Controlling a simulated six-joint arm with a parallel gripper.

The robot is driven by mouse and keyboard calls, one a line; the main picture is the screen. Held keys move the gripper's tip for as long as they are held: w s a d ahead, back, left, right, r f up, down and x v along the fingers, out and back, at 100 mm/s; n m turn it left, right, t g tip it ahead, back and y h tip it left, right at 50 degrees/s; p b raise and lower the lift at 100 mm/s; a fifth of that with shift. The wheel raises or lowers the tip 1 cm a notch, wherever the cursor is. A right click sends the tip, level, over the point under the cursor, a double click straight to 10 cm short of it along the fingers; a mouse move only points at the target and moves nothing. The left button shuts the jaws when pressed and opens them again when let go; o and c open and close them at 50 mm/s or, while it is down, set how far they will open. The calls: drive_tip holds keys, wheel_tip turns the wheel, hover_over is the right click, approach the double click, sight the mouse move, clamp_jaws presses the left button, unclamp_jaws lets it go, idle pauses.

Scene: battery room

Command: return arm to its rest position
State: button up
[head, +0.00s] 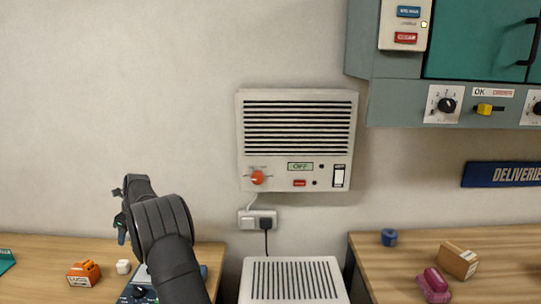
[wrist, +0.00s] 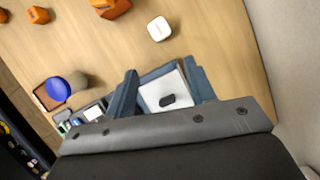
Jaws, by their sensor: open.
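My gripper (head: 121,228) is above the left wooden bench in the head view, seen mostly from behind, with its arm in front. In the wrist view my gripper (wrist: 162,84) is open, with its two blue fingers apart. A white panel with a dark oval piece shows between and beyond the fingers; I cannot tell how far below them it is. Nothing is visibly gripped.
The left bench holds an orange block (head: 84,273), a white cube (head: 123,267) and a blue device (head: 138,291), partly behind my arm. A wall unit (head: 297,140) and a teal cabinet (head: 480,40) are to the right. The wall above my gripper is bare.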

drive_tip(key=d+f+n+g, duration=0.1)
drive_tip(key=d+n, duration=0.3)
drive_tip(key=d, duration=0.6)
drive_tip(key=s+d+f+n+g+h, duration=0.1)
drive_tip(key=d+f+n+g, duration=0.1)
drive_tip(key=d, duration=0.9)
drive_tip(key=s+d+f+n+g, duration=0.1)
drive_tip(key=d+f+n, duration=0.2)
drive_tip(key=d+n, duration=0.4)
drive_tip(key=shift+d+g+h, duration=0.3)
drive_tip(key=shift+d+g, duration=0.1)
drive_tip(key=shift+d, duration=1.6)
